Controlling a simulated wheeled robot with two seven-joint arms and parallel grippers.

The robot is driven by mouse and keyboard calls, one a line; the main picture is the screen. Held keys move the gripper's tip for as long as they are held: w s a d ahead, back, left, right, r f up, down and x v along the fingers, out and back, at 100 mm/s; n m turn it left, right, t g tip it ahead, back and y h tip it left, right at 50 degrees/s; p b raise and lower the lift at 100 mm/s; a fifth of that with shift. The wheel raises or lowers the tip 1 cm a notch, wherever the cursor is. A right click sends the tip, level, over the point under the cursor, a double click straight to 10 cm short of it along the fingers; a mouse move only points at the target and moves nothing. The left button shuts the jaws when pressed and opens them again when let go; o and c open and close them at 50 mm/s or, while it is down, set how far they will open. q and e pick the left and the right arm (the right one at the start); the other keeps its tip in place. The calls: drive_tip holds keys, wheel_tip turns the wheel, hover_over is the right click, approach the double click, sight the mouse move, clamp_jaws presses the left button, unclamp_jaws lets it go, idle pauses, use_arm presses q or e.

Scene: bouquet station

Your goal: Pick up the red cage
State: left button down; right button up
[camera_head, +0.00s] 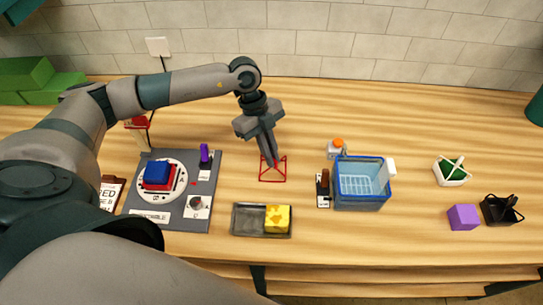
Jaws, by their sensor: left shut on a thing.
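The red cage (272,178) is a small open frame of thin red bars near the middle of the wooden table. My left gripper (271,159) points down at it from above, with its fingertips at the cage's upper part. The gripper is shut on the cage. The fingers hide part of the cage's top, and I cannot tell whether its base touches the table. My right gripper is not in view.
A grey tray with a yellow block (278,218) lies in front of the cage. A blue basket (361,202) stands to the right. A dark board (168,216) with red and blue blocks is to the left. A purple cube (463,217) is far right.

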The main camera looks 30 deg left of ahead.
use_arm(q)
wheel_tip(320, 180, up, 5)
drive_tip(key=p, duration=0.3)
drive_tip(key=shift+d+f, duration=0.15)
drive_tip(key=shift+f, duration=0.05)
drive_tip(key=s+d+r+p, duration=0.3)
drive_tip(key=d+r, duration=0.3)
drive_tip(key=d, duration=0.5)
drive_tip(key=shift+s, duration=0.15)
